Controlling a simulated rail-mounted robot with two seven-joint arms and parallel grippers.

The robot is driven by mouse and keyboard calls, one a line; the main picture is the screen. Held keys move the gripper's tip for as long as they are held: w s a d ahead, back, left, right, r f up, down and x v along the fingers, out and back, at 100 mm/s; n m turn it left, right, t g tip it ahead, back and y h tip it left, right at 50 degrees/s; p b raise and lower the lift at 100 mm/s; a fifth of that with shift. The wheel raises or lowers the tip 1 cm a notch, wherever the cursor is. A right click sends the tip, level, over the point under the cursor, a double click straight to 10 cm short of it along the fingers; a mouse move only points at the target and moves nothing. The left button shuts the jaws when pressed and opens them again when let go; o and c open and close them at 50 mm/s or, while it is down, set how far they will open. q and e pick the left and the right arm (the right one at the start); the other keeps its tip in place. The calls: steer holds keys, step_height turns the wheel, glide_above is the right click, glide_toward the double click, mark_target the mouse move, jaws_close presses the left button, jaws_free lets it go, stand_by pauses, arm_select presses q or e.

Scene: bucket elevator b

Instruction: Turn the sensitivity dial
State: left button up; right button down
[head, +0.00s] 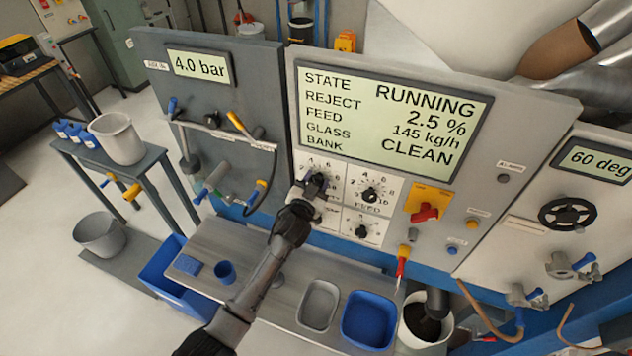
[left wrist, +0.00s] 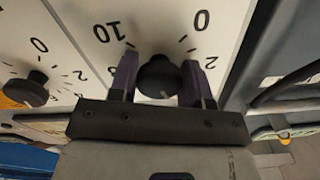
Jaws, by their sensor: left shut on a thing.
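The dial in my left gripper is a black knob (left wrist: 158,77) on a white plate with numbers up to 10. In the head view it is the upper-left dial (head: 319,180) below the large display; my gripper partly covers its label. My left gripper (head: 314,186) reaches up to it. In the left wrist view its two fingers (left wrist: 160,84) stand on either side of the knob, shut on it. A FEED dial (head: 370,194) is just to the right, and a smaller dial (head: 361,231) is below. My right gripper is not in view.
The large display (head: 390,115) reads RUNNING, reject 2.5 %, feed 145 kg/h, CLEAN. A red handle on a yellow plate (head: 428,201) is right of the dials. Below, a metal bench (head: 235,245) holds a blue cup (head: 225,272) and trays, including a blue one (head: 368,322).

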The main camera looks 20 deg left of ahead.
arm_select(q)
steer(key=shift+m, duration=0.6)
steer(key=o, duration=0.9)
steer(key=shift+s, duration=0.15)
steer(key=shift+s+a+b, duration=0.1)
steer(key=shift+s+b, duration=0.8)
steer(key=shift+s, duration=5.9)
